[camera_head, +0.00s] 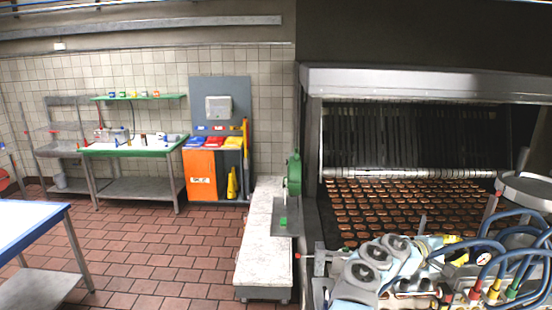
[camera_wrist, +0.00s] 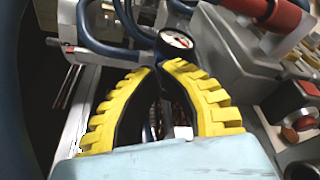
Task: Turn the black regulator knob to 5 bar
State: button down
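My gripper (camera_wrist: 163,68) has yellow ribbed fingers with dark inner faces. In the wrist view its fingertips are close together, just below a round white pressure gauge (camera_wrist: 176,39) with red on its dial. I cannot make out the black knob; the fingertips may hide it, and I cannot tell whether they grip anything. The gauge's reading is too small to read. In the head view my gripper (camera_head: 456,241) is at the lower right, partly behind my light-blue arm. The gauge (camera_head: 484,251) shows just right of it.
Thick blue hoses (camera_head: 505,222) loop around the gauge, with red, yellow and green fittings below. The wrist view shows a red cylinder (camera_wrist: 285,12) and a grey box (camera_wrist: 235,65) close on the right. Behind is a wide conveyor (camera_head: 400,205) of round brown biscuits.

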jog(key=shift+d, duration=0.4)
jog(key=shift+w+f+b, duration=0.1)
jog(key=shift+f+b, duration=0.05)
jog(key=shift+b, duration=0.35)
dwell(0.6)
jog(key=shift+s+f+p, duration=0.35)
jog(key=shift+f+p, duration=0.25)
dwell(0.5)
jog(key=shift+s+a+r+p, duration=0.1)
jog(key=shift+s+r+p, duration=0.2)
jog(key=shift+p, duration=0.75)
jog(key=shift+w+a+p, duration=0.1)
jog(key=shift+a+p, duration=0.65)
jog(key=shift+a, duration=0.25)
jog(key=a, duration=0.2)
jog(key=a+p, duration=0.1)
jog(key=a, duration=0.1)
jog(key=shift+w+f, duration=0.1)
jog(key=shift+w, duration=0.1)
